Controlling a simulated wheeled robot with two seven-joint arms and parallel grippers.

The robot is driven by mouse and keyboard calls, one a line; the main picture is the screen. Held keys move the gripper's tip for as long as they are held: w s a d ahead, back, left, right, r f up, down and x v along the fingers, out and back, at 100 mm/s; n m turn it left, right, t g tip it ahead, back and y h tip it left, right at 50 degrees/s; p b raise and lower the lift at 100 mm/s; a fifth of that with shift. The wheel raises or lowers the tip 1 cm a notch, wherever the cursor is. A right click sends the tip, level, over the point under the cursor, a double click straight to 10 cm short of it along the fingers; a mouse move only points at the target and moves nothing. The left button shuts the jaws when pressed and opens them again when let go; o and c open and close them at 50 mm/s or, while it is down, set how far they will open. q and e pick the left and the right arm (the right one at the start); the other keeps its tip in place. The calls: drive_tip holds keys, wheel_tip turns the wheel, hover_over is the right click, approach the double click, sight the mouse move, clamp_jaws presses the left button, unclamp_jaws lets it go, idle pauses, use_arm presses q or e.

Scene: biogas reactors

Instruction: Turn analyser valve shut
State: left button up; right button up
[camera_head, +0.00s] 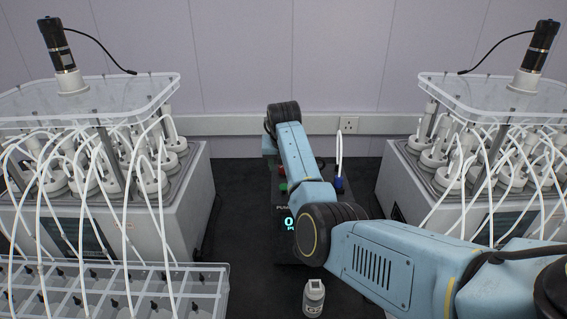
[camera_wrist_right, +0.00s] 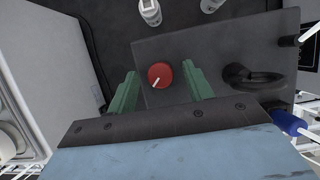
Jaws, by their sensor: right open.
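A round red knob with a white pointer line (camera_wrist_right: 158,80) sits on a dark grey box (camera_wrist_right: 222,48) in the right wrist view. My right gripper (camera_wrist_right: 160,72) is open, with one green finger on each side of the knob and visible gaps between. A black curved handle or loop (camera_wrist_right: 255,80) and a blue connector (camera_wrist_right: 284,121) are at the box's right. In the head view the box (camera_head: 262,218) is largely hidden behind my right arm; the blue connector (camera_head: 339,186) shows beside the arm. Which part is the analyser valve is not labelled. My left gripper is not in view.
Reactor units with bottles and white tubes stand left (camera_head: 180,205) and right (camera_head: 385,180). A clear rack (camera_head: 215,285) is at the front left. A small white bottle (camera_head: 313,299) stands on the dark bench at the front. A wall socket (camera_head: 348,124) is behind.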

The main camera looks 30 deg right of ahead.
drive_tip(key=c, duration=1)
